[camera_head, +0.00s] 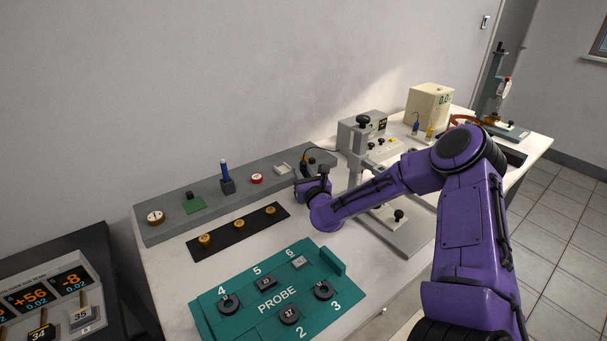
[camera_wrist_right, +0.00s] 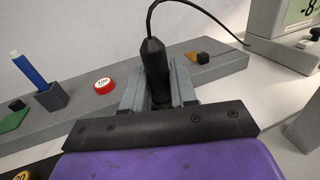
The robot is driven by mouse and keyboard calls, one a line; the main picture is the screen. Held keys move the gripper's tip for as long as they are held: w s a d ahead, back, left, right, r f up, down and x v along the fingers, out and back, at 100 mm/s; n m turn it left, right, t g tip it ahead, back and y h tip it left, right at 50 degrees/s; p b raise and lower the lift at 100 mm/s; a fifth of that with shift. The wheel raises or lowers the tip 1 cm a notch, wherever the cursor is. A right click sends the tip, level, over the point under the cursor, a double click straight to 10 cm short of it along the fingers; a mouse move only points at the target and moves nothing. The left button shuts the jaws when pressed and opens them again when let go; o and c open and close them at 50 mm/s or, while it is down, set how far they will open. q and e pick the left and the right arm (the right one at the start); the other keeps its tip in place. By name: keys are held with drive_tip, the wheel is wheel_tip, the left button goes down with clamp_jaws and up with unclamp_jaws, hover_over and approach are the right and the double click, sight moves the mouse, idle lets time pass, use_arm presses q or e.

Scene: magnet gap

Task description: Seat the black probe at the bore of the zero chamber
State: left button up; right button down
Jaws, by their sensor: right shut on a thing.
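The black probe (camera_wrist_right: 153,62) stands roughly upright between the two grey fingers of my right gripper (camera_wrist_right: 158,88), which is shut on it. A black cable leaves the probe's top. The probe's lower end is hidden behind my wrist. In the head view my right gripper (camera_head: 312,183) is at the right part of the long grey ledge, and my own arm hides much of it. I cannot tell for certain which thing is the zero chamber, and no bore shows clearly. My left gripper is not in view.
The grey ledge (camera_head: 165,227) carries a blue stick in a block (camera_head: 227,180) and a red round piece (camera_head: 257,179). A black strip (camera_head: 222,241) has brass discs. A teal PROBE board (camera_head: 255,325) lies in front. A grey instrument (camera_head: 350,137) and cream box (camera_head: 428,103) stand behind right.

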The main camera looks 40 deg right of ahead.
drive_tip(key=c, duration=0.8)
unclamp_jaws()
drive_tip(key=shift+f, duration=0.1)
drive_tip(key=shift+s, duration=0.1)
drive_tip(key=v, duration=1)
drive_tip(key=shift+s+a, duration=0.1)
drive_tip(key=shift+s, duration=0.05)
drive_tip(key=shift+p, duration=0.3)
